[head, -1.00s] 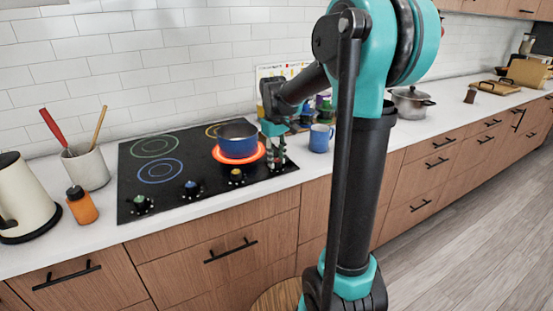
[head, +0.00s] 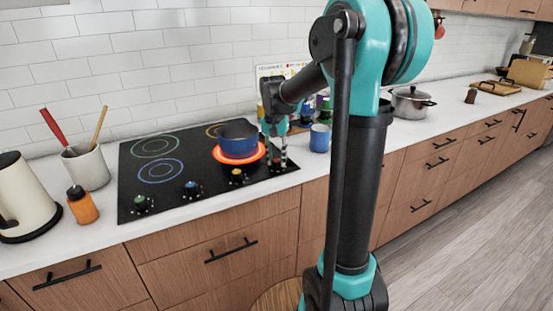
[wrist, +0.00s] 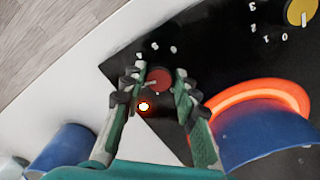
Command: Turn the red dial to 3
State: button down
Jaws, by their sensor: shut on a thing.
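The red dial (wrist: 159,79) sits at a corner of the black cooktop (wrist: 130,55). In the head view my gripper (head: 276,165) reaches down to the cooktop's front right corner, and the dial is hard to make out there.
A blue pot (head: 238,144) stands on a glowing orange burner (head: 218,157) close to my gripper. A yellow dial (wrist: 300,12) is the neighbouring knob. A blue mug (head: 320,139) stands just right of the cooktop. Green (head: 141,203) and blue (head: 191,187) dials are farther left.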

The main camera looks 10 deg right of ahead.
aim_at(275, 160)
jog(key=shift+m, duration=1.1)
jog(key=c, duration=1.2)
grip_release()
jog(key=shift+o, duration=0.2)
notch_tip(275, 160, up, 12)
jog(key=shift+w+a, duration=0.15)
jog(key=shift+a, duration=0.05)
